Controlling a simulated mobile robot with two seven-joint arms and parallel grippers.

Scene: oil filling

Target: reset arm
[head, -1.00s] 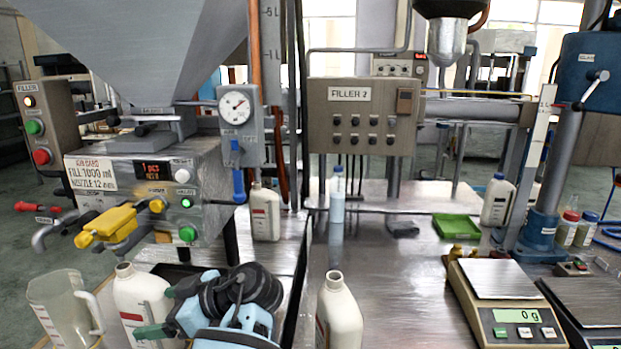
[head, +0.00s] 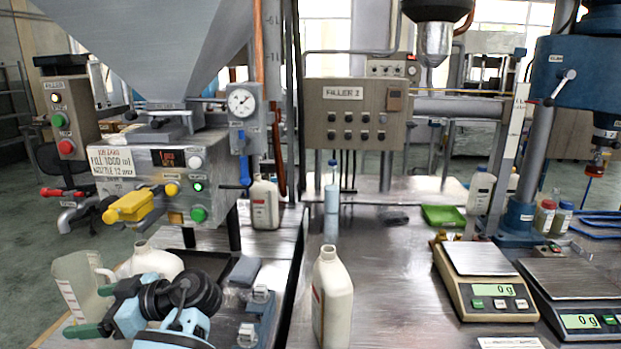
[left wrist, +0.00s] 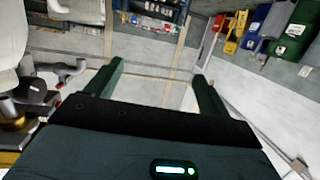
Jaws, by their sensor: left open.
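My left gripper (head: 92,311) is at the lower left of the head view, with dark green fingers pointing left. It is open. In the left wrist view its two fingers (left wrist: 158,72) stand apart, with nothing clearly held between them. In the head view the fingers overlap the lower part of a clear measuring jug (head: 80,278); I cannot tell whether they touch it. A white bottle (head: 155,262) behind the gripper is partly hidden by it. My right gripper is not in view.
A filling machine with a yellow nozzle (head: 132,205) stands behind the gripper. Another white bottle (head: 333,290) stands to its right on the metal table. Two scales (head: 482,258) are at the right. The table's middle (head: 390,270) is clear.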

